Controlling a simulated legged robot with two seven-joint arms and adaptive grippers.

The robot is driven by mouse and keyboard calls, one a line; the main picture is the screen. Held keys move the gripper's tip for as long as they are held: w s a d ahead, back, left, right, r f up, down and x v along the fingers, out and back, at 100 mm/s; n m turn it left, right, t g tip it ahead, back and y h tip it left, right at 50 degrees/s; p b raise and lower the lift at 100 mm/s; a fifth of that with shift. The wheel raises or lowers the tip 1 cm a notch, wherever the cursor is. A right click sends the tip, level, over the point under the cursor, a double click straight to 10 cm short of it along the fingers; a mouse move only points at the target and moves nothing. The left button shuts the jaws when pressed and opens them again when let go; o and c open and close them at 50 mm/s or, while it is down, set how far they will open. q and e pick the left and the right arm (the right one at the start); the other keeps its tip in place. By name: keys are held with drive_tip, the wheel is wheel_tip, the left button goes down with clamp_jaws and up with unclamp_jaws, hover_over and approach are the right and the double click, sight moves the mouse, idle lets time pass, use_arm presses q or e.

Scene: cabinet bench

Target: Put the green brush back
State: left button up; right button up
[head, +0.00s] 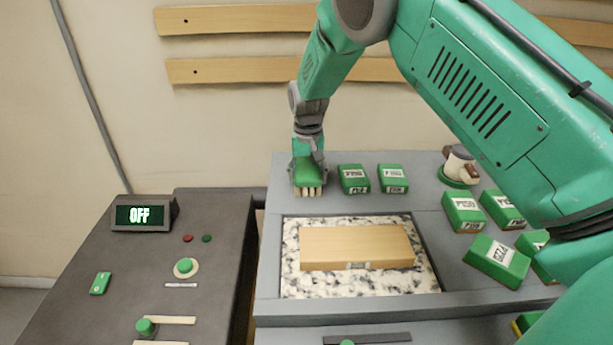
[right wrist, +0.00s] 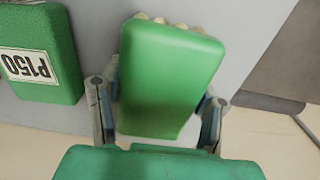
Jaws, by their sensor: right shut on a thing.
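The green brush (head: 308,173) has a green back and pale bristle tufts. It is at the back left of the grey bench top, bristles down. My right gripper (head: 308,170) comes down from above and is shut on the brush. In the right wrist view the brush's green back (right wrist: 170,75) fills the space between the two fingers of the gripper (right wrist: 160,115), with the tufts at its far end. I cannot tell whether the bristles touch the bench. My left gripper is not in view.
Green sanding blocks stand right of the brush, the nearest labelled P150 (right wrist: 35,50); more lie at the right (head: 497,260). A wooden board (head: 357,247) lies in the speckled recess (head: 290,275). A control panel reading OFF (head: 140,214) stands left. A white-and-brown object (head: 460,167) sits back right.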

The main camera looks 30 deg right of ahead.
sight(309, 168)
drive_tip(key=o, duration=1.1)
drive_tip(key=shift+d+f, duration=0.1)
drive_tip(key=shift+o, duration=0.5)
drive_tip(key=shift+d+f, duration=0.1)
drive_tip(key=shift+d, duration=0.25)
drive_tip(key=r, duration=1.1)
drive_tip(key=shift+a+p, duration=0.25)
drive_tip(key=shift+p, duration=0.1)
drive_tip(key=shift+d+r, duration=0.15)
drive_tip(key=shift+r, duration=0.55)
